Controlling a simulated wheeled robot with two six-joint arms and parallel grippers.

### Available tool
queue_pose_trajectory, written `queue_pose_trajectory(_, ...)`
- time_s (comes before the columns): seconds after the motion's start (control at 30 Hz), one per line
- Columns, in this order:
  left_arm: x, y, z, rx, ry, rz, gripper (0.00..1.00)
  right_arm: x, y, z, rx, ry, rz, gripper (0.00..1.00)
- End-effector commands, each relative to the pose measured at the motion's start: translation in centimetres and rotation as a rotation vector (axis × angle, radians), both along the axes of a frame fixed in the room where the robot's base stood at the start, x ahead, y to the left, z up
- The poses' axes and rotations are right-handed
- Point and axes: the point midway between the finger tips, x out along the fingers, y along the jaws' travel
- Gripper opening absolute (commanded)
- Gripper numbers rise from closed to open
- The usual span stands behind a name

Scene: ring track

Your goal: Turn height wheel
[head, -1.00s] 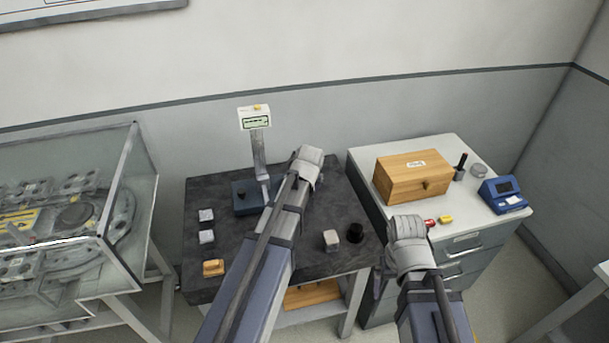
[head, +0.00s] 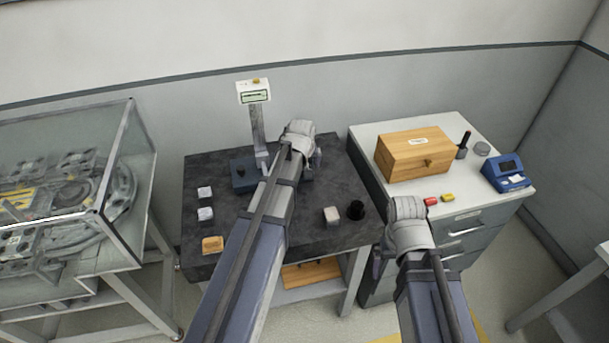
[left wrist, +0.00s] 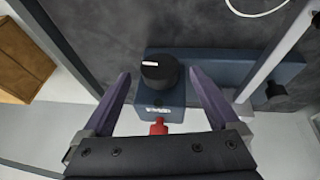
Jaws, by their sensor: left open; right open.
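The black height wheel (left wrist: 158,68), a round knob with a white mark, sits on a blue block in the left wrist view. My left gripper (left wrist: 158,88) is open, one finger on each side of the wheel, with gaps visible; contact is not seen. A red part (left wrist: 158,127) shows in front of the block's label. In the head view the gauge stand (head: 258,135) rises from a blue base (head: 243,176), with a display (head: 254,96) on top. My left arm hides the wheel there. My right gripper (head: 379,258), partly hidden by its wrist, is near the cabinet's left front, apart from the stand.
The cabinet (head: 375,142) at right bears a wooden box (head: 415,157) and a blue device (head: 506,174). A glass case (head: 130,160) stands at left.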

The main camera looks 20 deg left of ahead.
Motion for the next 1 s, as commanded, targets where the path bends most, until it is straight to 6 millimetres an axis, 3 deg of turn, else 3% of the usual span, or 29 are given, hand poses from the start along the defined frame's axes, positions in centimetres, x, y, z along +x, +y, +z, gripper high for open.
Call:
queue_pose_trajectory(0.03,0.4,0.1,-1.3,0.0,0.0,0.0,0.95,0.0,0.0,-1.3,0.0,0.0,0.0,0.95)
queue_pose_trajectory(0.2,1.0,0.3,-2.5,0.0,0.0,0.0,0.95,0.0,0.0,-2.5,0.0,0.0,0.0,0.95)
queue_pose_trajectory(0.53,1.1,0.3,-2.5,0.0,0.0,0.0,0.94,0.0,0.0,-2.5,0.0,0.0,0.0,0.95)
queue_pose_trajectory(1.0,1.1,0.3,-2.5,0.0,0.0,0.0,0.41,0.0,0.0,-2.5,0.0,0.0,0.0,0.95)
